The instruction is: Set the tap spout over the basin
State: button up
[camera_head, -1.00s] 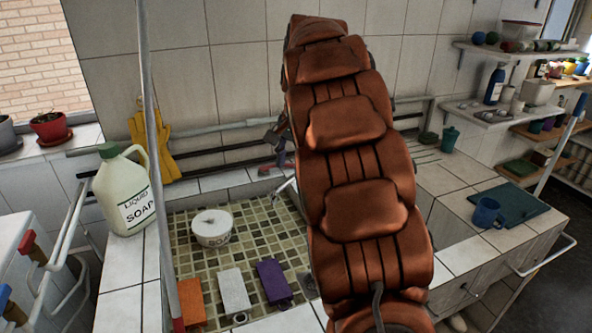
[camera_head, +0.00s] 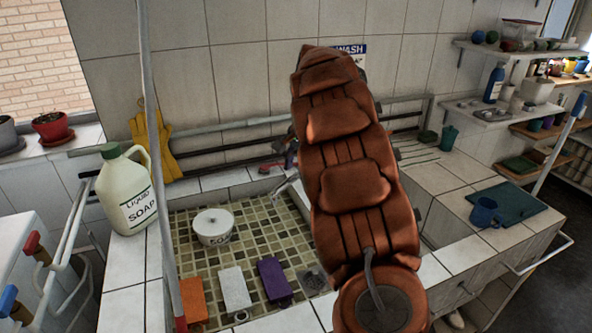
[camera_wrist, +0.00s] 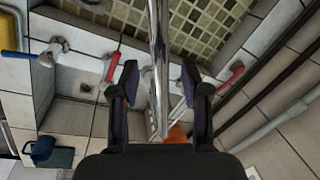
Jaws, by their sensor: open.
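A long chrome pipe, seemingly the tap spout (camera_wrist: 158,60), runs between the two fingers of my gripper (camera_wrist: 158,82) in the wrist view. My gripper is open; I cannot tell whether either finger touches the pipe. Part of a pale metal pipe (camera_head: 283,185), with red on the tap (camera_head: 290,155) behind it, shows left of my arm in the head view. The mosaic-lined basin (camera_head: 255,237) lies left of my arm, and its tiles (camera_wrist: 215,22) show at the top of the wrist view. My arm hides the gripper and much of the tap in the head view.
A soap jug (camera_head: 124,190) stands on the left rim. A white soap tub (camera_head: 212,228) and orange, white and purple blocks (camera_head: 273,280) are in the basin. A blue mug (camera_head: 486,212) stands right. Wall pipes (camera_head: 225,150) run behind. A thin upright pole (camera_head: 158,150) stands in front.

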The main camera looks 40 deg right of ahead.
jog(key=shift+w+f, duration=0.2)
jog(key=shift+f, duration=0.8)
jog(key=shift+c, duration=0.4)
grip_shut()
